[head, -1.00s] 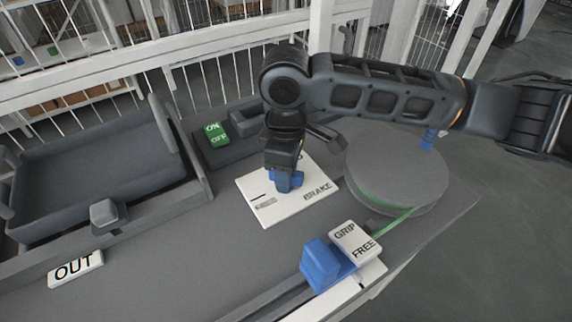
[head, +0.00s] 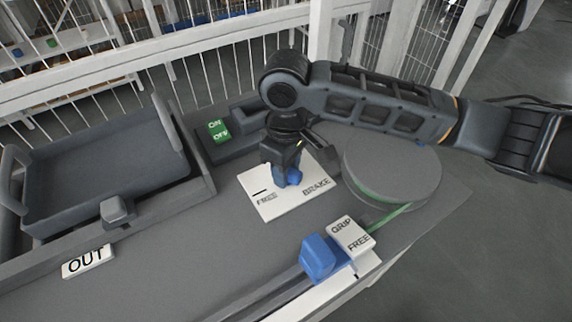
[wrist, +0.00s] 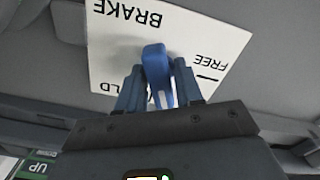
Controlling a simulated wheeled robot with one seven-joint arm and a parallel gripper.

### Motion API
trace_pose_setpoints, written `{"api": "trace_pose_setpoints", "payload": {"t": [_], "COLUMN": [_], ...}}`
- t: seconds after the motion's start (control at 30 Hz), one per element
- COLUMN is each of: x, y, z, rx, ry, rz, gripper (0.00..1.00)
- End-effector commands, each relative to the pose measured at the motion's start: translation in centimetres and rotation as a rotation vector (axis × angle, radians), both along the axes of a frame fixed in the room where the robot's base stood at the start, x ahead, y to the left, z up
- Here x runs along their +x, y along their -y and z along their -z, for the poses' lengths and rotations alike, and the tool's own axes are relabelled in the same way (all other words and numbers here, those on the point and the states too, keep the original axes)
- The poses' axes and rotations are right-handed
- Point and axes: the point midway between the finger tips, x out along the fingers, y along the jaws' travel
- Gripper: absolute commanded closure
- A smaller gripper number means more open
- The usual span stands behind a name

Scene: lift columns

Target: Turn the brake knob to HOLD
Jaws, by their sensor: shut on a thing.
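The blue brake knob (head: 294,178) stands on a white plate (head: 270,207) printed BRAKE and FREE. In the wrist view the knob (wrist: 156,65) is a long blue handle between my two fingers, its far end pointing toward the BRAKE side. My gripper (wrist: 158,85) is shut on it, one finger on each side. In the head view my gripper (head: 286,182) comes down from above and hides part of the knob.
A round grey drum (head: 392,165) with a green strap stands right of the plate. A blue slider (head: 320,258) by a GRIP/FREE label (head: 350,235) is in front. A grey tray (head: 105,160) and OUT label (head: 87,262) lie left.

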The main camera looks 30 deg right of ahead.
Motion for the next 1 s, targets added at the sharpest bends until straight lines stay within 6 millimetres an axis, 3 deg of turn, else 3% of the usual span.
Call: {"api": "trace_pose_setpoints", "payload": {"t": [1.0], "x": [0.03], "y": [-0.04], "z": [-0.22], "rx": [0.002], "ry": [0.001], "rz": [0.401], "gripper": [0.81]}}
